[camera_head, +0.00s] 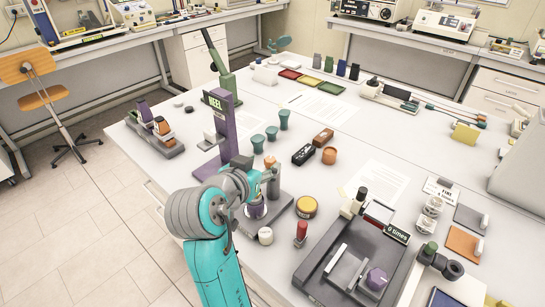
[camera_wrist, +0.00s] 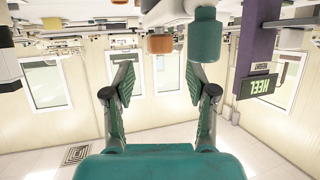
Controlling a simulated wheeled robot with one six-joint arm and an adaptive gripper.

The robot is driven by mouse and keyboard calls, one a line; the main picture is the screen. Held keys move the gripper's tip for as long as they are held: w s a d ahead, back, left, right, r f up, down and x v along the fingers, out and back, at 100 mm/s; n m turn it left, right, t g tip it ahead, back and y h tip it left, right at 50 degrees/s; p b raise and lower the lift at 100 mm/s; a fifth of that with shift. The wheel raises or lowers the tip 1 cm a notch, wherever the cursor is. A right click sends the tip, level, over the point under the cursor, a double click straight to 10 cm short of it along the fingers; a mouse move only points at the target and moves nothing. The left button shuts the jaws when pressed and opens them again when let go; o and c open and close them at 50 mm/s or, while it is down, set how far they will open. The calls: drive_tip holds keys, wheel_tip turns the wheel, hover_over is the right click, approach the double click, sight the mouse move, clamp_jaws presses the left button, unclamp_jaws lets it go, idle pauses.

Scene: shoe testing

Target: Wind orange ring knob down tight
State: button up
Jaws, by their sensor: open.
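My gripper (camera_head: 264,181) is over the front part of the table, beside the purple HEEL stand (camera_head: 228,120). In the wrist view my gripper (camera_wrist: 160,80) has its two green-padded fingers spread wide, with nothing between them. A small orange piece (camera_head: 270,161) shows just behind my gripper. An orange cylinder (camera_wrist: 160,43) appears beyond the fingertips in the wrist view, apart from them. I cannot tell which orange part is the ring knob. A purple round part (camera_head: 256,209) sits below my gripper, partly hidden by the arm.
Teal cups (camera_head: 284,119), a brown block (camera_head: 323,137) and an orange-brown cylinder (camera_head: 329,155) stand behind my gripper. A yellow-topped jar (camera_head: 306,207) and a red-topped post (camera_head: 301,232) are to its right. A dark device with a purple knob (camera_head: 376,280) fills the front right.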

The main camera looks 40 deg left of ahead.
sight(270, 158)
drive_tip(key=shift+x, duration=3)
drive_tip(key=shift+r, duration=0.1)
clamp_jaws()
